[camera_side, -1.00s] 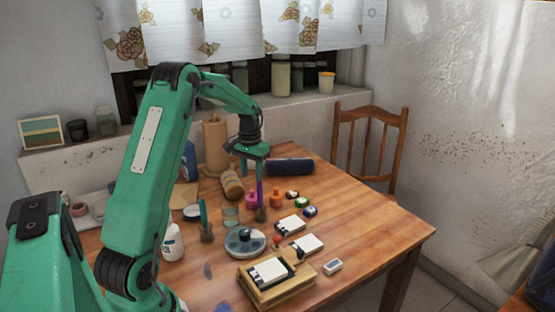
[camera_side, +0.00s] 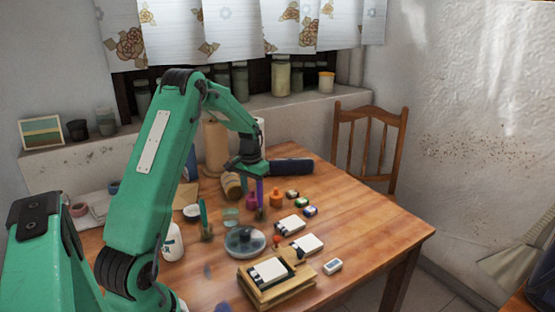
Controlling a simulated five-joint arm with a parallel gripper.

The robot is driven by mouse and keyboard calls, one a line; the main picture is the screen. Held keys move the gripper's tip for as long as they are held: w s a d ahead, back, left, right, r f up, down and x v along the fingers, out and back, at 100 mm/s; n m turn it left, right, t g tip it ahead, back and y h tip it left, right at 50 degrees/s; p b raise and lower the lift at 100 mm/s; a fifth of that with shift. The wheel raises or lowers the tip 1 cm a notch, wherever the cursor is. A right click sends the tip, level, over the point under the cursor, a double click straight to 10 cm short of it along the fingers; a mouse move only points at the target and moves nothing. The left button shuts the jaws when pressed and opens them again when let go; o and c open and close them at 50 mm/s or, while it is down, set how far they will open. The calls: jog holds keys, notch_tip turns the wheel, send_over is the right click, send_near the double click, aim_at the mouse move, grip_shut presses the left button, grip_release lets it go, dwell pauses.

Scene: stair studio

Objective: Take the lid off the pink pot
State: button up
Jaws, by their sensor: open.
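The small pink pot (camera_side: 251,201) stands on the wooden table, left of a similar orange pot (camera_side: 277,198). A narrower pink top shows on it, but the lid's seam is too small to make out. My gripper (camera_side: 252,174) is open and empty, a little above the pink pot in the picture. The gap between its fingers and the pot is hard to judge. A purple upright stick (camera_side: 260,191) partly covers the right side of the pot.
A glass jar (camera_side: 231,217) and a green brush (camera_side: 204,214) stand to the left. A round grey dish (camera_side: 245,242) and a wooden box (camera_side: 277,282) lie in front. A dark roll (camera_side: 291,166) lies behind.

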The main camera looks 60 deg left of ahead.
aim_at(252, 191)
dwell(0.4)
grip_shut()
jog(key=shift+r, duration=0.1)
notch_tip(252, 191, up, 10)
dwell(0.8)
dwell(0.4)
